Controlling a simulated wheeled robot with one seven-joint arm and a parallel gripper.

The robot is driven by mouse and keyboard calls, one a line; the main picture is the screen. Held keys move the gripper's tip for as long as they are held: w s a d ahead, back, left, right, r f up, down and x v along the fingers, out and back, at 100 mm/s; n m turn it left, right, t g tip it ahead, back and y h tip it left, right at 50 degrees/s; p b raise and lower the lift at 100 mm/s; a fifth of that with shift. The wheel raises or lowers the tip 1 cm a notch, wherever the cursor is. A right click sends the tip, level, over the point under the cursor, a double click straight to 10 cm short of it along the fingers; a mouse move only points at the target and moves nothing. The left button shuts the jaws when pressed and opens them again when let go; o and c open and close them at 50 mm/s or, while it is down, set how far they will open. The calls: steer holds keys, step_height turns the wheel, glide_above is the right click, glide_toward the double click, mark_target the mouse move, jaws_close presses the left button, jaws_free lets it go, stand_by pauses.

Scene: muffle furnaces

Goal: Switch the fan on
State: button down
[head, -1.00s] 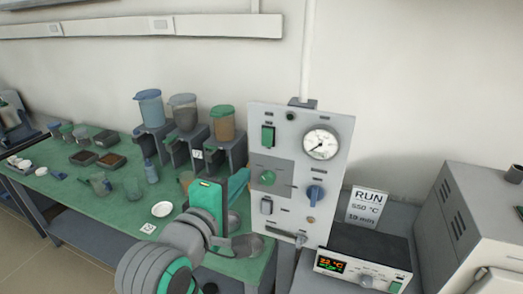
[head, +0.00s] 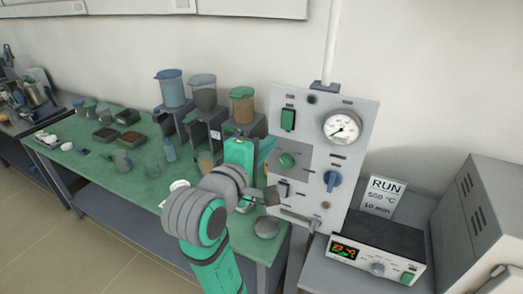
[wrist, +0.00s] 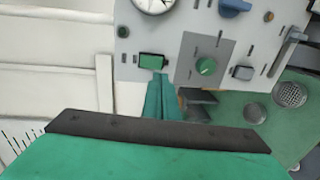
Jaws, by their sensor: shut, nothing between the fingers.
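The grey control panel (head: 318,215) stands upright at the right end of the green bench. At its upper left is a green rocker switch (head: 288,119), also in the wrist view (wrist: 152,62). A green knob (head: 286,160) is below it, with a grey rocker switch (head: 283,189) lower down. The labels are too small to read, so I cannot tell which control is the fan's. My gripper (head: 272,146) is shut and empty, in front of the panel's left side. In the wrist view its teal fingers (wrist: 161,80) point at the green rocker; contact cannot be told.
A round gauge (head: 342,126), a blue knob (head: 332,181) and a lever (head: 300,218) are also on the panel. Right of it are a controller box (head: 375,254), a RUN card (head: 381,197) and a grey furnace (head: 480,220). Lidded hoppers (head: 203,92) stand behind my arm.

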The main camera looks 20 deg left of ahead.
mark_target(285, 128)
steer(key=w, duration=0.5)
steer(key=w+f, duration=0.1)
steer(key=w, duration=0.2)
steer(key=shift+d+f, duration=0.1)
